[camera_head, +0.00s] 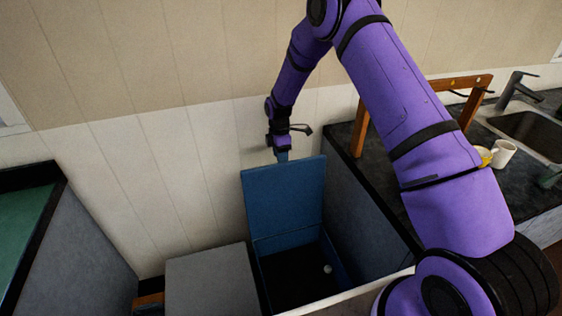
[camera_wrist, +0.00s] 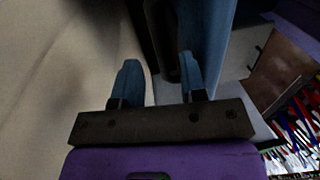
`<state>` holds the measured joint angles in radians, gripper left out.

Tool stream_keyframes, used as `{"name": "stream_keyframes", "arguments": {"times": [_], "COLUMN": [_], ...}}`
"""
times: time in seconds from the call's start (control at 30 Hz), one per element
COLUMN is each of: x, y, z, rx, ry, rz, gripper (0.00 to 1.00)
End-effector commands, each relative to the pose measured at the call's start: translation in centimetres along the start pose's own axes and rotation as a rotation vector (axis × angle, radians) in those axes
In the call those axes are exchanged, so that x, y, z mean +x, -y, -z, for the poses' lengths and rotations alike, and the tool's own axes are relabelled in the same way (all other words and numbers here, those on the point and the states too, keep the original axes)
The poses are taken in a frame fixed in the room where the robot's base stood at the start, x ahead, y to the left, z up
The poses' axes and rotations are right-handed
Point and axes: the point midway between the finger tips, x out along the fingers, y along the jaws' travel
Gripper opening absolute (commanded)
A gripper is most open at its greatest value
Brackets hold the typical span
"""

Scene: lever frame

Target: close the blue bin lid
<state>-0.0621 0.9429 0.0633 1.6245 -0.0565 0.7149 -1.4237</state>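The blue bin lid (camera_head: 284,197) stands up, open, at the back of the blue bin (camera_head: 284,242). The bin's dark inside shows below it, with a small pale round thing (camera_head: 327,269) in it. My gripper (camera_head: 282,157) points down at the lid's top edge, close to the wall. In the wrist view my gripper (camera_wrist: 159,60) has its two blue fingers apart. The blue lid (camera_wrist: 212,45) shows just beyond the right finger, and a dark shape lies behind the gap. I cannot tell whether a finger touches the lid.
A grey box (camera_head: 210,280) stands left of the bin. A dark counter (camera_head: 345,150) is on the right, with a wooden frame (camera_head: 470,82), a white mug (camera_head: 503,153) and a sink (camera_head: 535,130). The pale wall (camera_head: 170,170) is close behind the lid.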

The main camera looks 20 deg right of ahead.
Motion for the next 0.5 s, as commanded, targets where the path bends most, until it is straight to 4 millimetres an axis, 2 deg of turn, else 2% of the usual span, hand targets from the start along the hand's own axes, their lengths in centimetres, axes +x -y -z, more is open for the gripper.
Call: {"name": "stream_keyframes", "arguments": {"times": [0.2, 0.5], "x": [2.2, 2.6], "y": [0.0, 0.0], "z": [0.1, 0.0], "rx": [0.001, 0.001], "ry": [0.000, 0.000], "rz": [0.001, 0.000], "gripper": [0.38, 0.38]}}
